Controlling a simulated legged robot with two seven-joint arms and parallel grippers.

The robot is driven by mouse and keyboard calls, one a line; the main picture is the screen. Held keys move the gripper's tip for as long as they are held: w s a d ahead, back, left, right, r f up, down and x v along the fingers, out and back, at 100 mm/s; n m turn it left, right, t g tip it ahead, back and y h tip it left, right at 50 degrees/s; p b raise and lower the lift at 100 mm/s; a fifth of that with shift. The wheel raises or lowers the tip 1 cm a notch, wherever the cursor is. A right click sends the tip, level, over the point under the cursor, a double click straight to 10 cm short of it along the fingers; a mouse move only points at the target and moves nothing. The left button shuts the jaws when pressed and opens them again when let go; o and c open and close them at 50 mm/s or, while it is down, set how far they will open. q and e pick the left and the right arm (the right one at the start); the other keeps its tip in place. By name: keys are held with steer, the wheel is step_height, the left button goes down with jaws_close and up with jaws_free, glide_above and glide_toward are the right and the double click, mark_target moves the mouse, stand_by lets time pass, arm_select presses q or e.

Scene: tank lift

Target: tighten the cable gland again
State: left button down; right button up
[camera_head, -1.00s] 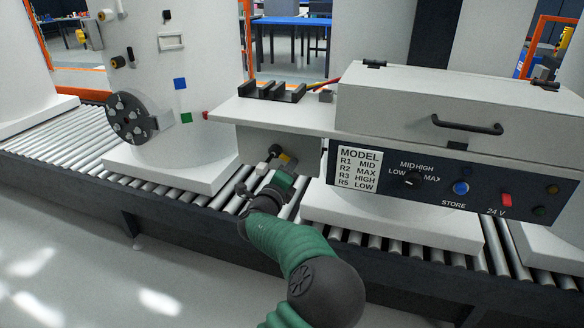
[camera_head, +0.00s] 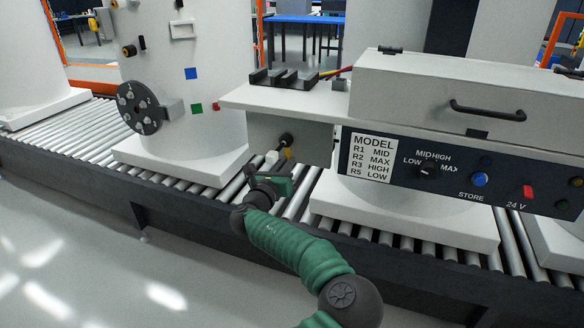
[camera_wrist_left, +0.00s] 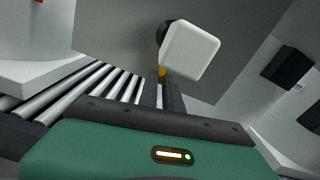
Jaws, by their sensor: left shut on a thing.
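The cable gland (camera_head: 286,140) is a dark round fitting on the grey side face under the shelf, near the middle of the head view. A small yellow tab (camera_head: 288,153) shows just below it. My left gripper (camera_head: 279,166) reaches up to it from below. In the left wrist view its dark fingers (camera_wrist_left: 164,86) are closed at the yellow tab (camera_wrist_left: 162,73). A white block (camera_wrist_left: 190,50) stands in front of the gland there and hides most of it. My right gripper is not in view.
A grey shelf (camera_head: 300,104) overhangs the gland. A control panel (camera_head: 455,175) with a model label is to the right. A white tank base (camera_head: 180,165) stands left on the roller conveyor (camera_head: 60,130). The floor in front is clear.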

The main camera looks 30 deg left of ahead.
mark_target(282, 156)
arm_select(q)
steer(key=shift+s+a+m+b, duration=0.1)
steer(key=shift+a+m+b, duration=0.15)
steer(key=shift+a+m, duration=0.45)
steer(key=shift+s+a+m+b, duration=0.15)
steer(key=shift+a+m+b, duration=0.1)
steer(key=shift+m, duration=0.85)
steer(key=shift+s+a+m+b, duration=0.1)
steer(key=shift+a+m+b, duration=0.15)
steer(key=shift+a+m, duration=0.45)
steer(key=shift+d+m, duration=0.15)
steer(key=shift+m, duration=0.15)
steer(key=c, duration=1.5)
jaws_free()
